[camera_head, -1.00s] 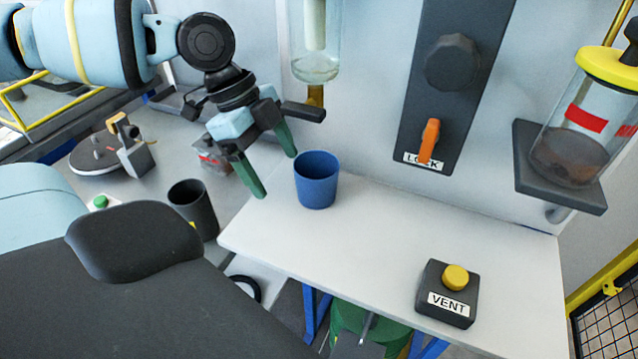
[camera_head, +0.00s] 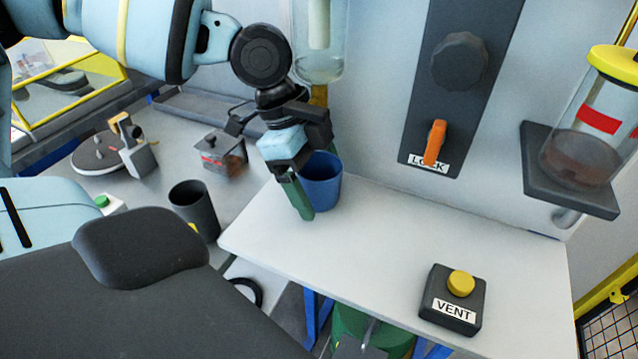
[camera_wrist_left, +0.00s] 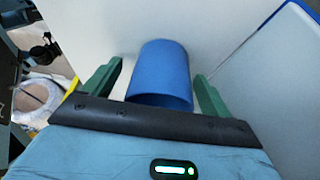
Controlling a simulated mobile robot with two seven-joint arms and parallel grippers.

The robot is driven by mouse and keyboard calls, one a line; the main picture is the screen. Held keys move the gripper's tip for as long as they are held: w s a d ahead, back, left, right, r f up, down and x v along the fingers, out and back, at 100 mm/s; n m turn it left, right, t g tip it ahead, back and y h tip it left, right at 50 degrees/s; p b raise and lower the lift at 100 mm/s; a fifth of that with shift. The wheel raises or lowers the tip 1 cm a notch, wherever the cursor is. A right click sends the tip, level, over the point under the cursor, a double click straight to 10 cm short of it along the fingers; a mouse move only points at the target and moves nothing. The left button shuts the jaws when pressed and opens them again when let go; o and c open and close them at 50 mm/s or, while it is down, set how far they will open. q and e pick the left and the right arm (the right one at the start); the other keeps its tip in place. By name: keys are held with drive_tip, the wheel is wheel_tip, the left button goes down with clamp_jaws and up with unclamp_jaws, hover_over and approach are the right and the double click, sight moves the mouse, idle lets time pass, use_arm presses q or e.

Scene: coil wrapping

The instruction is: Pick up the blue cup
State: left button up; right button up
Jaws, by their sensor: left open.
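The blue cup (camera_head: 322,182) stands upright on the white table (camera_head: 390,225), near its left end by the wall. In the left wrist view the cup (camera_wrist_left: 160,76) lies between the two open green fingers (camera_wrist_left: 155,92), with a gap showing on each side. The gripper is open and does not hold the cup. My right gripper is not in view.
A dark grey cup (camera_head: 195,208) stands on the grey surface left of the table. A black VENT box (camera_head: 452,299) with a yellow button is at the table's front right. A glass cylinder (camera_head: 318,45) hangs above the cup. The table's middle is clear.

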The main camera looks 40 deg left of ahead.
use_arm(q)
drive_tip(key=shift+d+f, duration=0.1)
drive_tip(key=shift+f, duration=0.05)
drive_tip(key=c, duration=1.2)
drive_tip(key=shift+o, duration=0.2)
